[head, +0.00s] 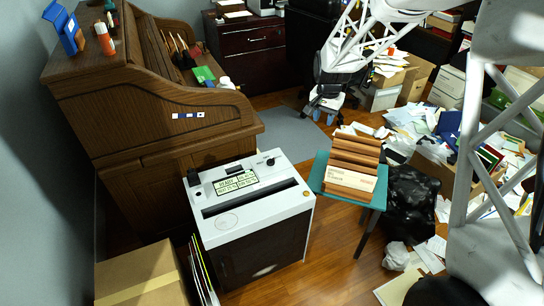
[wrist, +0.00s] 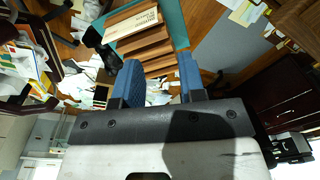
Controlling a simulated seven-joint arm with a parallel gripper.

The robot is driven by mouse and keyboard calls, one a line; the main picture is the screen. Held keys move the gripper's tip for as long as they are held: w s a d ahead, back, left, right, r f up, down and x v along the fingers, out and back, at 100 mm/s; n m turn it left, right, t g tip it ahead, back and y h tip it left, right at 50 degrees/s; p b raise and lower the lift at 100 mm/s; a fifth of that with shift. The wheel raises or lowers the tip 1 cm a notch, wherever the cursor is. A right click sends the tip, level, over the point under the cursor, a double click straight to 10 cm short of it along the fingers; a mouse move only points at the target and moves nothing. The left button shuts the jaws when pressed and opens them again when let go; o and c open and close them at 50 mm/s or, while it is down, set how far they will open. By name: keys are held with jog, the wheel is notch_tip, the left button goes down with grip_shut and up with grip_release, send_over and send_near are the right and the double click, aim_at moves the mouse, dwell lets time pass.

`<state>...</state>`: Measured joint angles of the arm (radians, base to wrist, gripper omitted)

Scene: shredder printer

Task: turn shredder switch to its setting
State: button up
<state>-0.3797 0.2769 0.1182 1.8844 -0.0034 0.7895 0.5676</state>
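The shredder (head: 285,213) is a white-topped box with a dark front, standing on the wood floor in the head view.
A teal stool (head: 315,177) with a wooden slatted rack (head: 352,166) stands close right of the shredder. A wooden roll-top desk (head: 150,110) is behind left. A cardboard box (head: 140,275) is front left. Papers and a black bag (head: 412,205) clutter the right.

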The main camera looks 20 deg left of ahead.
jog(key=w+a+f, duration=0.5)
jog(key=a+f, duration=0.5)
jog(key=f, duration=0.1)
send_over(271, 159)
jog(key=shift+m+g, duration=0.4)
notch_tip(271, 159, down, 13)
jog(key=shift+w+a+r, duration=0.1)
jog(key=shift+a+r, duration=0.05)
jog(key=shift+r, duration=0.05)
jog(key=shift+f, duration=0.15)
jog(key=shift+f, duration=3.75)
jog(key=shift+c, duration=0.3)
grip_shut()
